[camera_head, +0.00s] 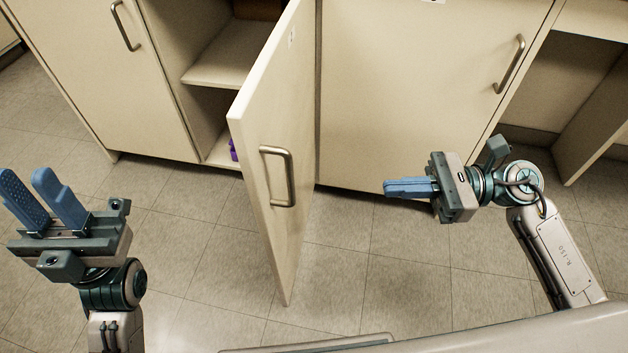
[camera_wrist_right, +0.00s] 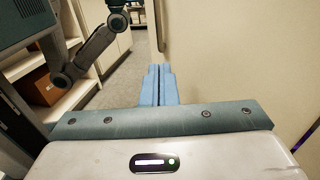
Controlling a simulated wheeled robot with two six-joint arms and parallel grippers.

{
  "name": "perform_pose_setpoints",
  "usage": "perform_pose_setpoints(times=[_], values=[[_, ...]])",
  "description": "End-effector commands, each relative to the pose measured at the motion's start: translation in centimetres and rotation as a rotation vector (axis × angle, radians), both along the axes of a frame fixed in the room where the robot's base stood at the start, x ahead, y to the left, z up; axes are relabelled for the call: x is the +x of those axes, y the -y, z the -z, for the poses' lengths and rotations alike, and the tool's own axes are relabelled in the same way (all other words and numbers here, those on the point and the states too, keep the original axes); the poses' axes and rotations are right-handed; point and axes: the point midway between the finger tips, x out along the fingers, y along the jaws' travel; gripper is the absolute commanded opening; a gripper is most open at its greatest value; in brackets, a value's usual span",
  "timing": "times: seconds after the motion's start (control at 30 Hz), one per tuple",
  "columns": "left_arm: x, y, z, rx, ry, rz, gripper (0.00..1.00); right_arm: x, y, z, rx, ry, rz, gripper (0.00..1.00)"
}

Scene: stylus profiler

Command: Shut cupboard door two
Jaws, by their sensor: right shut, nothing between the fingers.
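One cupboard door (camera_head: 270,150) stands wide open in the head view, swung out toward me, its bar handle (camera_head: 279,176) on the side facing right. A small label near its top is too small to read. In the right wrist view a pale door panel (camera_wrist_right: 235,60) fills the right side, with a handle (camera_wrist_right: 160,25) near its left edge. My right gripper (camera_head: 388,188) is shut and empty, to the right of the open door and apart from it, fingers pointing left toward it. My left gripper (camera_head: 24,176) is open and empty, left of the door.
The opened cupboard shows a shelf (camera_head: 225,55) and a small purple thing (camera_head: 233,150) low inside. Closed doors stand on the left (camera_head: 105,75) and right (camera_head: 415,90). The tiled floor (camera_head: 390,265) is clear. A brown box (camera_wrist_right: 45,85) sits on a shelf in the wrist view.

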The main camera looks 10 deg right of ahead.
Motion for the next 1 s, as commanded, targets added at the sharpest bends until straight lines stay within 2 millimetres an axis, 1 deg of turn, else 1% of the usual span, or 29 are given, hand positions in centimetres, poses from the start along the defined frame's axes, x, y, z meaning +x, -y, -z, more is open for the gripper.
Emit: perform_pose_setpoints(times=[0.23, 0.6, 1.0], values=[[0.1, 0.0, 0.1, 0.000, 0.002, 0.000, 0.25, 0.2, -2.2, -0.1, 0.011, 0.001, 0.000, 0.00], [0.0, 0.0, -0.3, -0.007, 0.023, -0.002, 0.25, 0.5, -6.0, -0.1, 0.013, -0.002, 0.000, 0.00], [0.0, 0.0, -0.1, -0.007, 0.019, -0.002, 0.25, 0.8, -10.0, -0.1, 0.013, -0.004, 0.000, 0.00]])
